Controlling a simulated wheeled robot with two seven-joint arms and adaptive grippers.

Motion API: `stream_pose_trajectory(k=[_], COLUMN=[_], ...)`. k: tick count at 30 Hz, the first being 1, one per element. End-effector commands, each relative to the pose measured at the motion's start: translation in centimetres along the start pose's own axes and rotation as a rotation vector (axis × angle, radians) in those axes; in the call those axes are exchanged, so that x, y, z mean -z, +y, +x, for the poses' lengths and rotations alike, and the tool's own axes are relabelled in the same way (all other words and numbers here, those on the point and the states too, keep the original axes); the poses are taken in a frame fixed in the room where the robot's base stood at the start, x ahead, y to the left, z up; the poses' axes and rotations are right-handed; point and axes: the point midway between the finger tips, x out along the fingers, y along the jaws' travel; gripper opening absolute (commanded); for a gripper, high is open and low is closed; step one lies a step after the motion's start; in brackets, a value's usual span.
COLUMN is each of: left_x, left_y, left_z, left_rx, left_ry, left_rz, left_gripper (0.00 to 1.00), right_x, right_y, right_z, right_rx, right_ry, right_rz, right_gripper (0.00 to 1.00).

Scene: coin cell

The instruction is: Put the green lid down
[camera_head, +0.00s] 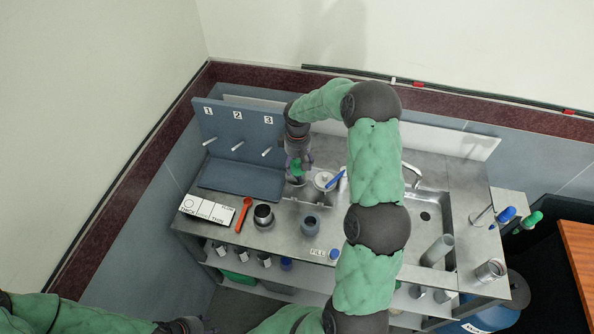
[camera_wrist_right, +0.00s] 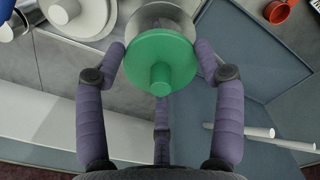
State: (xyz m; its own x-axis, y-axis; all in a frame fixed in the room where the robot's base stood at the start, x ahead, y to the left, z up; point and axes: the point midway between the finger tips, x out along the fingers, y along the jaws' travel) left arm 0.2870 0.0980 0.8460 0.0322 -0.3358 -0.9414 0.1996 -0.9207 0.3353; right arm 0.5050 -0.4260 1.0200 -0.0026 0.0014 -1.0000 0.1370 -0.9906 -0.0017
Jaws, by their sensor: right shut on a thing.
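The green lid (camera_wrist_right: 160,62) is a round disc with a knob, seen large in the right wrist view between the fingers of my right gripper (camera_wrist_right: 162,52). The gripper is shut on it. In the head view my right gripper (camera_head: 298,172) is over the back of the steel counter, just right of the blue-grey tray, and a little of the lid's green shows there. A grey round metal thing (camera_wrist_right: 160,16) shows behind the lid; I cannot tell whether they touch. My left gripper (camera_head: 186,326) is cut off at the bottom edge, its fingers unclear.
The blue-grey tray (camera_head: 236,180) with numbered pegs stands left of the right gripper. A white round dish (camera_head: 324,181) with a blue-handled tool is close on its right. A red spoon (camera_head: 243,214), a dark cup (camera_head: 263,215) and a grey pot (camera_head: 310,224) stand in front.

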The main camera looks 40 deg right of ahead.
Motion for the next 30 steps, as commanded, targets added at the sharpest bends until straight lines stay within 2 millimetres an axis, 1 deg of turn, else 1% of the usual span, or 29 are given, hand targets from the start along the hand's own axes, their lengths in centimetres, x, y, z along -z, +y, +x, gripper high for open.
stream_pose_trajectory(k=[4,10,12,18,28,29,30], left_x=[0.0,0.1,0.1,0.1,0.1,0.1,0.1], left_y=[0.0,0.0,0.0,0.0,-0.3,-0.2,-0.2], left_z=[0.0,0.1,0.1,0.1,0.8,0.7,0.7], left_rx=[0.000,0.000,0.000,0.000,0.000,0.000,0.000], left_ry=[0.001,0.001,0.001,0.001,0.001,0.001,0.001], left_rz=[0.000,0.000,0.000,0.000,0.000,0.000,0.000], left_gripper=[0.40,0.40,0.40,0.40,0.40,0.40,0.40], right_x=[0.0,0.0,0.0,0.1,0.0,0.0,0.0], right_y=[0.0,0.0,0.0,0.0,0.0,0.0,0.0], right_z=[1.1,3.6,3.8,3.8,4.7,4.6,4.6], right_rx=[0.000,0.000,-0.001,-0.001,-0.001,0.000,0.000], right_ry=[0.001,0.000,0.001,0.002,0.001,0.001,0.001], right_rz=[0.000,-0.001,0.000,0.000,0.000,0.000,0.000], right_gripper=[0.25,0.25,0.25,0.25,0.25,0.77,0.89])
